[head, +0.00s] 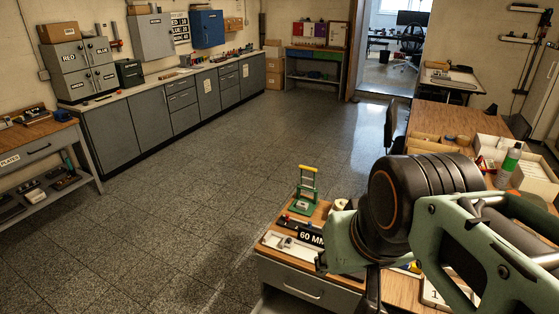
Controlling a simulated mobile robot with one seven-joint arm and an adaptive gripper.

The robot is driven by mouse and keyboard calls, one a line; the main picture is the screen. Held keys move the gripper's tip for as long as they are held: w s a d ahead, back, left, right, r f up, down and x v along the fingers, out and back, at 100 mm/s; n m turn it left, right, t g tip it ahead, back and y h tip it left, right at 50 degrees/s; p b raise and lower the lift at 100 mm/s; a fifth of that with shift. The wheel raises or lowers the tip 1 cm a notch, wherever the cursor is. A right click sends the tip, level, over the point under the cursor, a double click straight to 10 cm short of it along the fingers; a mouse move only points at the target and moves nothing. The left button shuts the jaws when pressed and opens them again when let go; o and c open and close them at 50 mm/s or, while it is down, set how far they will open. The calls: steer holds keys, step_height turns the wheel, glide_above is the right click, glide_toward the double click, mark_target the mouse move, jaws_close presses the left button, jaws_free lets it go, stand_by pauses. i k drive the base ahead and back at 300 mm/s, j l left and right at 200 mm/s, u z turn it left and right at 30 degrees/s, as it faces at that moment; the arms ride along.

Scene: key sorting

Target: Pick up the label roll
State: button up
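I cannot make out the label roll for certain. A small whitish rounded object (340,204) stands on the near wooden desk (318,216), partly hidden behind my arm; it could be the roll, but it is too small to tell. My arm reaches in from the right and covers much of that desk. A dark part that looks like my gripper (373,291) hangs below the wrist, over the desk near the bottom edge. Its fingertips are not clear, and I see nothing held.
Grey cabinets (110,135) line the far left. The middle floor is clear.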

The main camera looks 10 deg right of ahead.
mark_target(338, 207)
steer(key=j+u, duration=0.1)
steer(key=u, duration=1.15)
steer(key=i+j, duration=0.1)
steer(key=j, duration=0.25)
steer(key=i+j+u, duration=0.1)
steer(key=j, duration=0.3)
steer(key=i+j, duration=0.45)
steer(key=j, duration=0.25)
steer(key=i+j, duration=0.2)
steer(key=i, duration=0.3)
steer(key=i+j+u, duration=0.1)
steer(key=i+j, duration=0.15)
steer(key=i, duration=0.3)
steer(key=i+z, duration=1.8)
steer(key=i+l+z, duration=0.1)
steer(key=i+z, duration=0.65)
steer(key=z, duration=0.2)
steer(key=i+z, duration=0.2)
steer(key=z, duration=0.15)
steer(key=i+z, duration=0.2)
steer(key=z, duration=0.2)
steer(key=i+z, duration=0.2)
steer(key=z, duration=0.15)
